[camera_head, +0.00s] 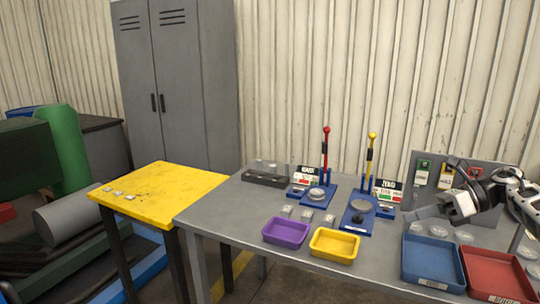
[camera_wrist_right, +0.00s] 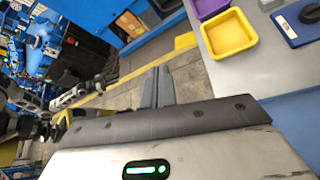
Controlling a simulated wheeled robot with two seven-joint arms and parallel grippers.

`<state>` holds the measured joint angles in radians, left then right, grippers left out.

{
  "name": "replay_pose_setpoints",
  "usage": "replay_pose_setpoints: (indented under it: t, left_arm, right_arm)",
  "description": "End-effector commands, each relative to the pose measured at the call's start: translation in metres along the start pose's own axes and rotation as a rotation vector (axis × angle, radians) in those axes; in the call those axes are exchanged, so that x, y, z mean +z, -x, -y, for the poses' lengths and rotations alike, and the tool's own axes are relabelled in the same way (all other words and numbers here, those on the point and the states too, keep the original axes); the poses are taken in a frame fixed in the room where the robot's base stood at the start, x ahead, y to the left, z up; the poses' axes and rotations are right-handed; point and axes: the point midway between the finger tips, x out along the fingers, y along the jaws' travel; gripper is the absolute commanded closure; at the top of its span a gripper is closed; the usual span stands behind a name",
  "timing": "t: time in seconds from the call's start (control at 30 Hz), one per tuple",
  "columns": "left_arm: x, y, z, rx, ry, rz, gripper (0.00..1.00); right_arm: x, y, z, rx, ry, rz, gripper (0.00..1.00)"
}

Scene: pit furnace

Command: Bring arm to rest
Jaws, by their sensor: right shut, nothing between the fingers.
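My right gripper (camera_head: 428,212) is at the right of the head view, raised above the back of the blue tray (camera_head: 432,262). Its arm comes in from the right edge. In the right wrist view the two fingers of this gripper (camera_wrist_right: 160,80) lie together with nothing between them. They point past the table's edge, over the floor. My left gripper does not show in the head view.
The grey table (camera_head: 240,205) carries a purple tray (camera_head: 286,232), a yellow tray (camera_head: 334,244), a red tray (camera_head: 492,274) and two blue stands with upright levers. A grey panel (camera_head: 435,160) stands behind the gripper. A yellow table (camera_head: 165,185) is at left.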

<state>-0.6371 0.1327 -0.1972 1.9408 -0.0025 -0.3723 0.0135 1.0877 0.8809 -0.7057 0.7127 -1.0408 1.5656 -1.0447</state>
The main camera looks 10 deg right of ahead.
Motion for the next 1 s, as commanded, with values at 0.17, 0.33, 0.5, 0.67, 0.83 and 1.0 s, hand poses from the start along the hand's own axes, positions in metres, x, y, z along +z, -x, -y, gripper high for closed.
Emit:
replay_pose_setpoints:
  t: [0.17, 0.33, 0.5, 0.67, 0.83, 1.0]
  left_arm:
    - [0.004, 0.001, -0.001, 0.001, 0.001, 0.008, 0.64]
    - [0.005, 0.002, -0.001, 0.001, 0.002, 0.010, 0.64]
    - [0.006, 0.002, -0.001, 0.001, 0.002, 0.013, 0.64]
    - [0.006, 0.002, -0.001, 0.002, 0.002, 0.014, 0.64]
    - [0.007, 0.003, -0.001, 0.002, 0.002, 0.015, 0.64]
    - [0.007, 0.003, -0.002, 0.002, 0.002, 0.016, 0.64]
  right_arm:
    - [-0.015, -0.090, -0.009, 0.072, -0.154, 0.133, 1.00]
    - [-0.043, -0.196, -0.045, 0.186, -0.545, 0.391, 1.00]
    - [-0.089, -0.255, -0.082, 0.267, -1.118, 0.663, 1.00]
    - [-0.159, -0.274, -0.111, 0.281, -1.754, 0.897, 1.00]
    - [-0.251, -0.271, -0.149, 0.209, -2.416, 1.112, 1.00]
    - [-0.315, -0.260, -0.190, 0.104, -2.847, 1.252, 1.00]
